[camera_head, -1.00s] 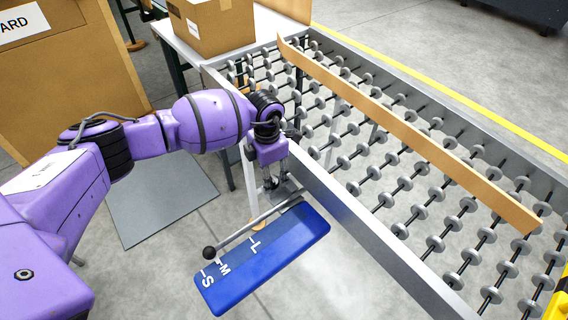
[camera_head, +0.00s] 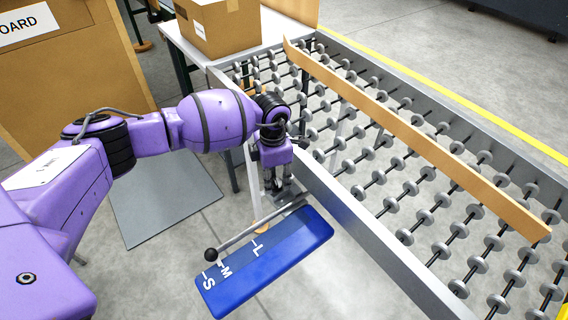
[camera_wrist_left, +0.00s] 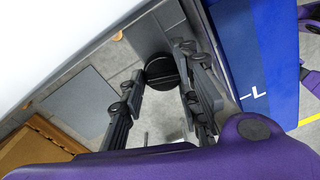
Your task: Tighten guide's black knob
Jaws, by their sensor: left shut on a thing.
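The black knob (camera_wrist_left: 161,71) shows in the left wrist view as a round disc with a ridge across it, beside the conveyor's side rail. My left gripper (camera_wrist_left: 160,76) has its fingers on both sides of the knob and is shut on it. The long tan guide (camera_head: 420,140) lies across the rollers. A metal rod with a black ball end (camera_head: 211,254) runs along a blue S-M-L plate (camera_head: 265,262). My right gripper is not in view.
The roller conveyor (camera_head: 350,215) fills the right side. A cardboard box (camera_head: 218,28) stands on a table at the back. A large carton (camera_head: 75,60) is at the left, beside a grey floor plate (camera_head: 165,195).

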